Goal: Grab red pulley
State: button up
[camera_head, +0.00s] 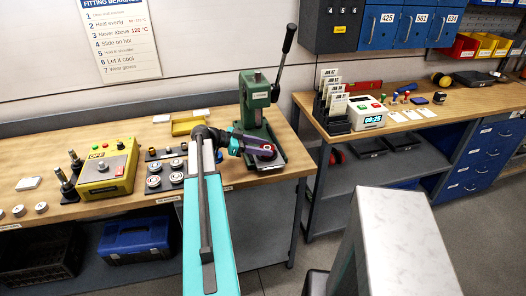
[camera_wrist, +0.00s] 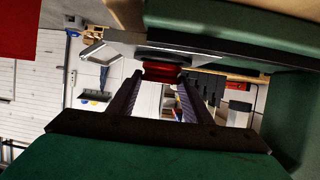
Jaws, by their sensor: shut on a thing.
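The red pulley (camera_wrist: 162,72) sits between the two fingertips of my gripper (camera_wrist: 160,80) in the wrist view. Both fingers touch its sides, and a dark round part lies right against it. In the head view my gripper (camera_head: 262,150) reaches into the green arbor press (camera_head: 254,100), low over its base. A bit of the red pulley (camera_head: 267,148) shows there at the fingertips. Whether the pulley rests on the press or hangs just clear of it I cannot tell.
The press frame stands close around my gripper, with its lever (camera_head: 285,55) raised. A yellow control box (camera_head: 108,168) and a tray of round parts (camera_head: 165,172) stand to the left. A second bench (camera_head: 440,115) stands at the right, past a gap.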

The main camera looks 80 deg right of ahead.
notch_tip(320, 180, up, 2)
jog(key=shift+b, duration=0.55)
jog(key=shift+a+r, duration=0.2)
jog(key=shift+a, duration=0.05)
jog(key=s+a+r+b, duration=0.1)
jog(key=a+b, duration=0.4)
jog(key=a, duration=1)
jog(key=shift+s+a+r, duration=0.15)
jog(key=shift+s+r, duration=0.1)
jog(key=shift+s, duration=0.45)
